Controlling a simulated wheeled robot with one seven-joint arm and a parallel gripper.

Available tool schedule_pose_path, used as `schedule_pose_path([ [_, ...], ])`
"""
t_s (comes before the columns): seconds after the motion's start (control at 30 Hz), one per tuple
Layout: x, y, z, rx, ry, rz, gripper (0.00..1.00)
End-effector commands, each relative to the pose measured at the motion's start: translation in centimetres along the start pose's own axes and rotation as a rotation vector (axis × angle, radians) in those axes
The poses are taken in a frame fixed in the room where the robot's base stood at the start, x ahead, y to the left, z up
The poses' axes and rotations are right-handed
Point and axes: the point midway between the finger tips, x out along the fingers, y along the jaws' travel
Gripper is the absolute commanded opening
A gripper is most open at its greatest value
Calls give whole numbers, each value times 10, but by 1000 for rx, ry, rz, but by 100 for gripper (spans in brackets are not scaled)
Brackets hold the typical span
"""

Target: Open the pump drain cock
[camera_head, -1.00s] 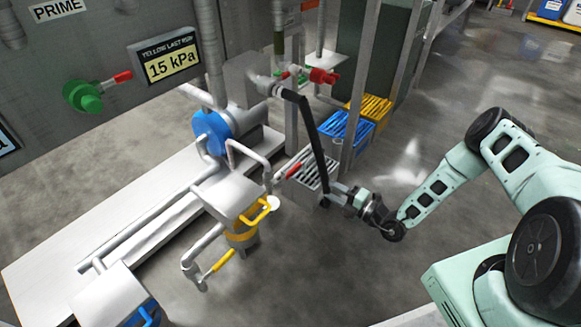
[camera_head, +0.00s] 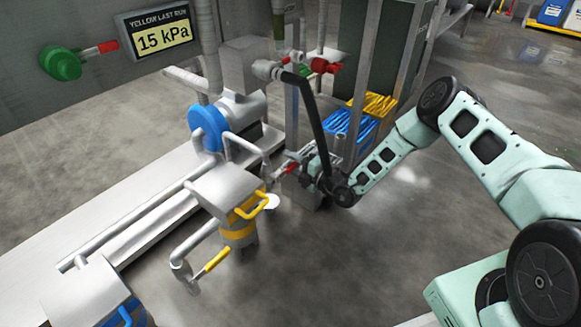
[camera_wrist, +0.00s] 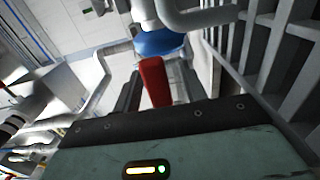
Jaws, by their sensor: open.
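A red lever handle (camera_head: 290,169), which looks like the pump drain cock, sticks out low on the near side of the pump (camera_head: 208,127) with its blue round face. In the wrist view the red handle (camera_wrist: 154,82) lies between the two dark fingers of my open gripper (camera_wrist: 158,80), with a gap seen on either side. The blue pump part (camera_wrist: 158,43) is just beyond it. Whether a finger touches the handle cannot be told. The valve body under the handle is mostly hidden.
A black hose (camera_head: 312,105) hangs down close to my gripper, beside a grey upright post (camera_head: 353,90). A strainer with a yellow handle (camera_head: 248,207) stands at the front left. Blue (camera_head: 350,127) and yellow (camera_head: 380,104) crates stand behind.

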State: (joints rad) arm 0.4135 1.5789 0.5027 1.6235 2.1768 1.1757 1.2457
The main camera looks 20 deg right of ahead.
Motion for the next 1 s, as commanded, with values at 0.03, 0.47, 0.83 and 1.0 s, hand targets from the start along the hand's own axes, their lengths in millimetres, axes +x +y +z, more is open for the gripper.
schedule_pose_path([
  [0.03, 3, -1, 0, 0, 0, 0, 42],
  [0.47, 5, 0, 0, 1, 0, 0, 11],
  [0.83, 4, 5, 0, -26, -1, -1, 0],
  [1.0, 4, 14, 0, -103, -1, -2, 0],
])
